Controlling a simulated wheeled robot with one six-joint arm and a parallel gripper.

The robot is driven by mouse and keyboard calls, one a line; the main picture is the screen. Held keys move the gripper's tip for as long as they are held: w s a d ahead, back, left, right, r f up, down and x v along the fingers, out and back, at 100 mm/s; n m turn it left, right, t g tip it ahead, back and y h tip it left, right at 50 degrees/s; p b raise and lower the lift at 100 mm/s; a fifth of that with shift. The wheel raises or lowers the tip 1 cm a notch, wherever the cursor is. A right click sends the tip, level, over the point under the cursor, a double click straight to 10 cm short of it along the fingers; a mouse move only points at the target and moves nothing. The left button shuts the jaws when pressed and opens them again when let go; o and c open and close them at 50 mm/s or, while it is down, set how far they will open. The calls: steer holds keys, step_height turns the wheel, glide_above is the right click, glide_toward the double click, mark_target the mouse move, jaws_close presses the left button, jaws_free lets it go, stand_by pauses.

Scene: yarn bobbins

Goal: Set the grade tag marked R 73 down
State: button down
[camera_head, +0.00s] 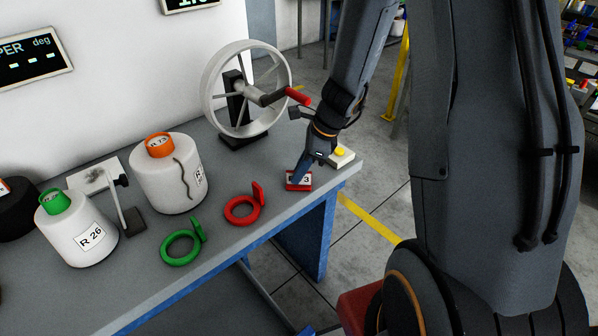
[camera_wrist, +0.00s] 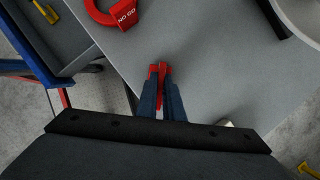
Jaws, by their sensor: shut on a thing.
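The red grade tag (camera_head: 292,187) has a white label on which only a final 3 shows clearly, because my fingers cover the rest. It is near the right end of the grey table (camera_head: 225,150). My gripper (camera_head: 300,174) points down and is shut on the tag. In the wrist view the red tag (camera_wrist: 160,68) shows between the tips of my gripper (camera_wrist: 160,80). The tag is at or just above the table top; I cannot tell whether it touches.
A red NO GO ring (camera_head: 242,209) and a green ring (camera_head: 181,247) lie to the left. White bobbins (camera_head: 168,180) stand further left, one labelled R 26 (camera_head: 75,232). A handwheel (camera_head: 207,100) stands behind. A box with a yellow button (camera_head: 341,154) sits just right of the tag.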

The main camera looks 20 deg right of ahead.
steer(key=shift+f, duration=0.2)
steer(key=c, duration=1.9)
jaws_free()
steer(key=shift+r, duration=0.1)
